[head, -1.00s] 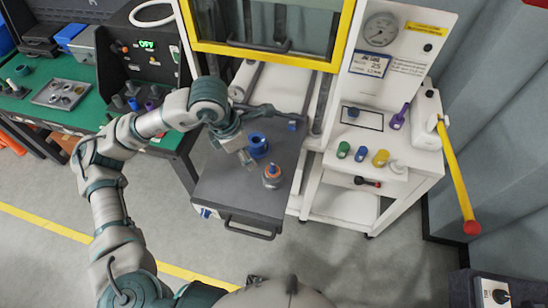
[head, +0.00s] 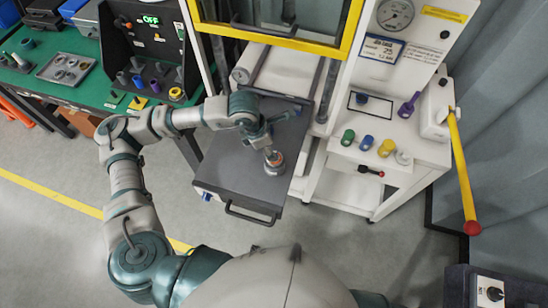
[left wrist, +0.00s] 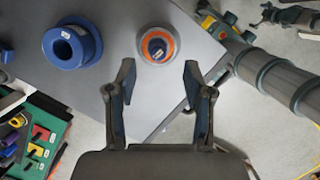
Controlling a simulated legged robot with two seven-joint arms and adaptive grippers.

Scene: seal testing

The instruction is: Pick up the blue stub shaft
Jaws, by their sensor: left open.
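A round grey piece with an orange ring and a small blue centre (left wrist: 158,45) stands on the dark grey pull-out plate (left wrist: 108,20); it also shows in the head view (head: 274,159). A blue flanged hollow cylinder (left wrist: 72,47) stands on the plate to its left in the wrist view and is hidden by my gripper in the head view. I cannot tell for sure which is the stub shaft. My left gripper (left wrist: 158,82) is open and empty, its fingertips just short of the orange-ringed piece and on either side of its line. My right gripper is not in view.
The plate's front handle (head: 250,214) sticks out. Green, blue and yellow pieces (head: 366,143) stand on the white side shelf (head: 345,160). A green bench (head: 88,95) holds a tray and several parts at left. A yellow-framed window (head: 280,35) rises behind the plate.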

